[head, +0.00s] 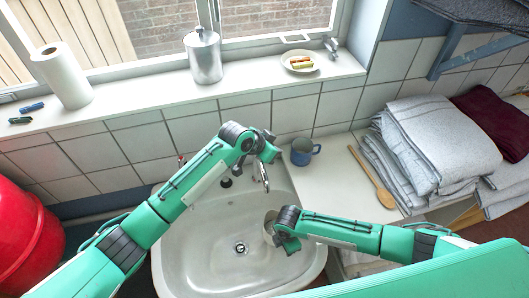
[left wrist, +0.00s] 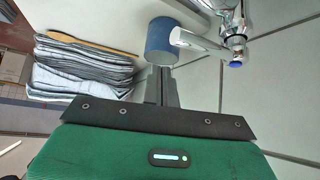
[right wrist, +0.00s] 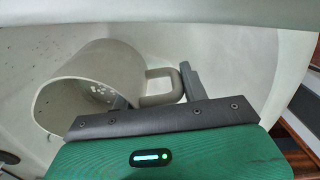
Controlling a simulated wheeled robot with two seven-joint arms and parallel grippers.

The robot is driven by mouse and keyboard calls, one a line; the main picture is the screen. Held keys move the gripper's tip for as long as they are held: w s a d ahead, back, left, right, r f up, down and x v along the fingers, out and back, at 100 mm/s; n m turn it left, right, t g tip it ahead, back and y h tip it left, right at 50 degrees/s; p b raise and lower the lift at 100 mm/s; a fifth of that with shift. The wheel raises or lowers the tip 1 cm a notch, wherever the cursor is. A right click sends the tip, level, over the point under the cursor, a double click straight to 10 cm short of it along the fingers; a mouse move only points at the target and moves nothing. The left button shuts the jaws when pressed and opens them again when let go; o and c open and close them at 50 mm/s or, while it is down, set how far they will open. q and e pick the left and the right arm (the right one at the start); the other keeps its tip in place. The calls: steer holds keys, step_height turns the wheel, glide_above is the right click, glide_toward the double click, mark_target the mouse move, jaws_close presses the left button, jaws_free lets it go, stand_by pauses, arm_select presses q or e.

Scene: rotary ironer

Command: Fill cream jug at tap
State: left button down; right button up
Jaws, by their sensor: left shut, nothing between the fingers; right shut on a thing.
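The cream jug (head: 269,228) is over the right side of the white sink (head: 205,255), below and in front of the chrome tap (head: 265,178). My right gripper (head: 280,238) is shut on its handle; in the right wrist view the jug (right wrist: 85,85) shows its open mouth, with small specks inside that I cannot identify. My left gripper (head: 268,150) is shut and empty, high by the tap. In the left wrist view the tap (left wrist: 205,42), with a blue-marked end, is just beyond the fingers (left wrist: 161,85); contact cannot be told. No water stream is visible.
A blue mug (head: 305,151) stands on the counter right of the tap. A wooden spoon (head: 372,178) and folded grey towels (head: 435,145) lie further right. A red tub (head: 25,235) is at far left. The sill holds a metal canister (head: 204,58) and a plate (head: 300,64).

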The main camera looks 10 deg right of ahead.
arm_select(q)
steer(key=a+r, duration=0.6)
steer(key=r, duration=0.1)
steer(key=shift+s+a+r, duration=0.15)
steer(key=shift+s+a, duration=0.15)
steer(key=shift+a, duration=0.1)
